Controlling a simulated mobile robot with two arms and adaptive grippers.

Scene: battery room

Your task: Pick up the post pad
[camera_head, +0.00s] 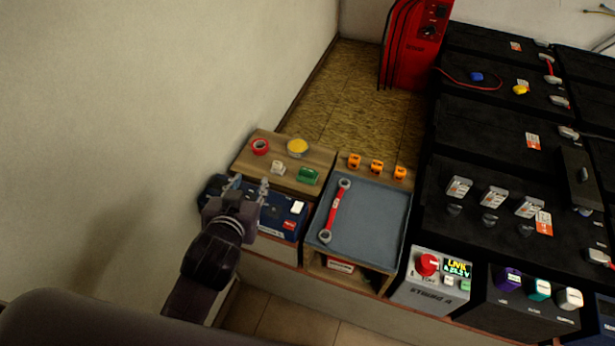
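My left gripper (249,187) is over the dark blue box at the near side of the wooden board, its fingers apart with nothing visible between them. On the board, past the fingertips, are a red ring (260,147), a round dish with yellow contents (298,147), a small whitish piece (278,167) and a green block (308,176). I cannot tell for sure which of these small things is the post pad. The gripper and arm hide part of the blue box. My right gripper is not in view.
The wooden board (245,164) lies along the wall. Right of it is a grey-blue tray (372,213) holding a red wrench (335,210), with orange pieces (376,167) behind. A control box with a red knob (428,264) and black batteries (485,130) stand at right.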

